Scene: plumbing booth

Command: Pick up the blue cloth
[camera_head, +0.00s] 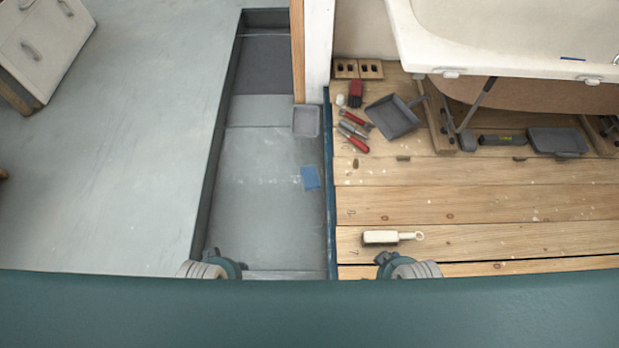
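The blue cloth (311,178) is a small flat square lying on the grey floor of the recessed strip, close to its right edge beside the wooden boards. My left gripper (222,258) shows only in part at the lower left, above the teal band of my own body, well short of the cloth. My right gripper (386,262) shows only in part at the lower right, also apart from the cloth. The fingers of both are too hidden and small to tell whether they are open or shut.
A grey tray (306,121) lies beyond the cloth. On the wooden floor (440,200) are a white-handled brush (392,237), red-handled tools (353,136) and a dustpan (394,117). A white tub (520,40) stands at the back right. A post (318,50) and cabinet (42,45) stand further back.

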